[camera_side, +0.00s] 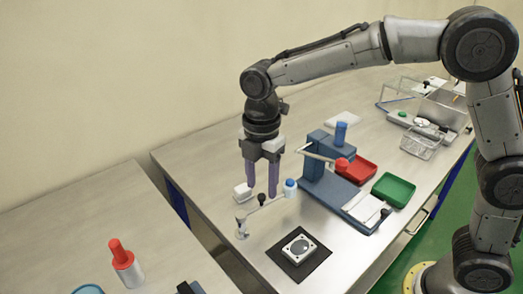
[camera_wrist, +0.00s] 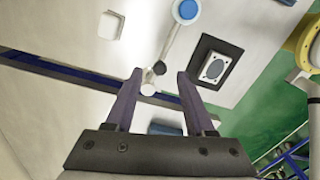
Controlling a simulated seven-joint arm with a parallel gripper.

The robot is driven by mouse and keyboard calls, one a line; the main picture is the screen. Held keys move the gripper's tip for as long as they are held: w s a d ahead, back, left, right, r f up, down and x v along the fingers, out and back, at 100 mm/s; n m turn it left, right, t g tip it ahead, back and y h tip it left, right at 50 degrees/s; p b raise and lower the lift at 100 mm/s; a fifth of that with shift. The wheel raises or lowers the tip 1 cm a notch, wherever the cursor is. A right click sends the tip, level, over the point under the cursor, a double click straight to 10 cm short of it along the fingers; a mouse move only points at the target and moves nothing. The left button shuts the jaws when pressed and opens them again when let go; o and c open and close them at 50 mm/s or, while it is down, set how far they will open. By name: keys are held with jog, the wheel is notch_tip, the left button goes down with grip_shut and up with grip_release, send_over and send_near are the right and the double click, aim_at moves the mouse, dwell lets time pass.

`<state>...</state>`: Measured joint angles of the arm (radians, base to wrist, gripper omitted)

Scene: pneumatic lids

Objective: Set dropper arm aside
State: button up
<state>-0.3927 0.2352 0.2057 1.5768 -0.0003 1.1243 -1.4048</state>
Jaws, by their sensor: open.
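The dropper arm (camera_side: 272,203) is a thin bar on a pale post (camera_side: 241,228) near the table's front left edge. A blue-capped dropper (camera_side: 290,188) sits at its far end, and a black knob (camera_side: 262,199) stands on the bar. My gripper (camera_side: 262,191) is open, fingers pointing down, with its tips at about the knob. In the wrist view the knob (camera_wrist: 160,67) shows between the open fingertips (camera_wrist: 160,75). The dropper's blue cap (camera_wrist: 187,10) is beyond them. I cannot tell whether the fingers touch the knob.
A square device (camera_side: 299,247) on a black mat lies in front of the dropper arm. A white block (camera_side: 242,192) is behind it. A blue stand (camera_side: 330,170) with red (camera_side: 358,171) and green trays (camera_side: 394,189) is to the right. A red-capped bottle (camera_side: 125,265) stands on the left table.

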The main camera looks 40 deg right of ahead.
aim_at(262, 195)
notch_tip(262, 195, up, 12)
jog(key=shift+f, duration=0.25)
jog(key=s+d+r+m+t, duration=0.3)
jog(key=s+d+r+m, duration=0.3)
jog(key=s+d, duration=0.6)
jog(key=s+d+f+m+t, duration=0.2)
jog(key=s+d+f+m, duration=0.2)
jog(key=s+f+m, duration=0.6)
jog(key=f+m, duration=0.1)
jog(key=m, duration=0.3)
jog(key=shift+s+f+m+t, duration=0.3)
jog(key=shift+f, duration=0.1)
